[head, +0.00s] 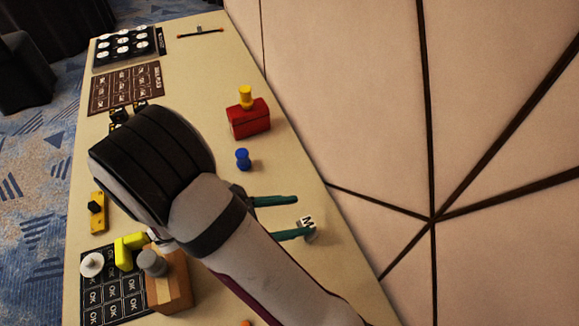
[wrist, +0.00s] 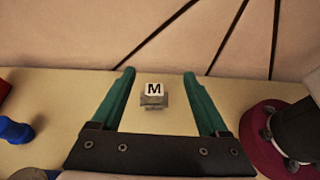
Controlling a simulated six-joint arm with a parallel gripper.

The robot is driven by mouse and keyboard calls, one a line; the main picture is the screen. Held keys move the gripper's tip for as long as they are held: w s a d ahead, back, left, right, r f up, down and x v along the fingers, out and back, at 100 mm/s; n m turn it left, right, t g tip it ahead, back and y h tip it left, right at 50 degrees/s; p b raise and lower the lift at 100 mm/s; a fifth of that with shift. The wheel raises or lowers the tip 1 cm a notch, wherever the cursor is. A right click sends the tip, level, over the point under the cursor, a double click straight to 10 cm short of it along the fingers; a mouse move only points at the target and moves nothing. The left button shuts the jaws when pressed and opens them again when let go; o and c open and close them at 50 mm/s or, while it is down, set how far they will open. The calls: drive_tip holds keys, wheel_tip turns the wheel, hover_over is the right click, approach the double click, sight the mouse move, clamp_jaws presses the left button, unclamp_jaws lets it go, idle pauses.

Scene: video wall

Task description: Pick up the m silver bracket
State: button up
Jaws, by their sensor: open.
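The silver bracket (wrist: 154,102) is a small grey piece with a white face marked with a black M. In the wrist view it sits on the table between the two green fingers of my gripper (wrist: 160,90), which is open, with a gap on each side of it. In the head view the bracket (head: 309,227) is at the tip of the lower finger of my gripper (head: 297,217), near the table edge by the wall. The finger covers part of it there.
A red block with a yellow knob (head: 248,116) and a blue peg (head: 242,159) stand above my gripper in the head view. A brown box (head: 172,285), yellow blocks (head: 128,251) and an OK board (head: 100,318) lie at lower left. The wall (head: 375,120) borders the table's right side.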

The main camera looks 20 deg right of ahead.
drive_tip(key=shift+n, duration=0.4)
drive_tip(key=f, duration=0.7)
drive_tip(key=shift+w+a+f, duration=0.1)
drive_tip(key=shift+w+f, duration=0.15)
drive_tip(key=shift+f, duration=0.1)
drive_tip(key=x, duration=0.5)
drive_tip(key=shift+r, duration=0.15)
clamp_jaws()
